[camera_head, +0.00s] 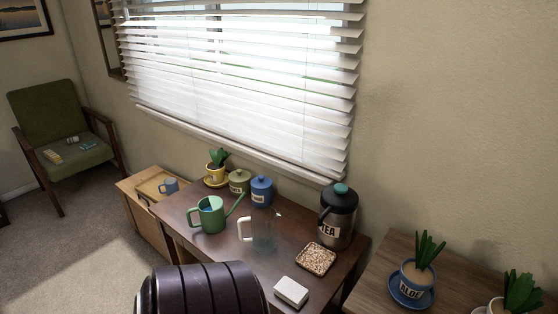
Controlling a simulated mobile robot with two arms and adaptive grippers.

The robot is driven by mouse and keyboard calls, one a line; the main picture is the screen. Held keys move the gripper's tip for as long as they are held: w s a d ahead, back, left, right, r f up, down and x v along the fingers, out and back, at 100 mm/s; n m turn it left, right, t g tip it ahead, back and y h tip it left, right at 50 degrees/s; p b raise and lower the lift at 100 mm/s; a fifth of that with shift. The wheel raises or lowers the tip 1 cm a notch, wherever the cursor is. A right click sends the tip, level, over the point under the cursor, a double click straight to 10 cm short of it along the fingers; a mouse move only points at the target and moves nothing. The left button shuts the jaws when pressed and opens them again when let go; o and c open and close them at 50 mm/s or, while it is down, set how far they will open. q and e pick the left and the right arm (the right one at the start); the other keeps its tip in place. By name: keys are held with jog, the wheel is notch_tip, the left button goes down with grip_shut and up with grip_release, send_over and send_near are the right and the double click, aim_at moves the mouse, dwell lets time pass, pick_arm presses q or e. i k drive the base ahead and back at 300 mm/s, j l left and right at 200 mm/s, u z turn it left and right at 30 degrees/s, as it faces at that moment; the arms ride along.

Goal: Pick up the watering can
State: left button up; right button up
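The green watering can (213,217) stands upright on the dark wooden desk (195,245). Its loop handle is on the left and its long spout points up to the right. It appears to be apart from the things around it. Neither of my grippers shows in the head view.
A clear pitcher (265,232) stands right of the can. Behind are a potted plant (217,160), green canister (239,182) and blue canister (261,190). A tea urn (338,217), square dish (316,259) and white box (291,292) stand rightward. A dark ribbed chair back (205,292) blocks the front.

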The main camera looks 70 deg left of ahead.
aim_at(211, 209)
jog(key=u, duration=2.7)
jog(key=k+u, duration=0.2)
jog(key=u, duration=0.2)
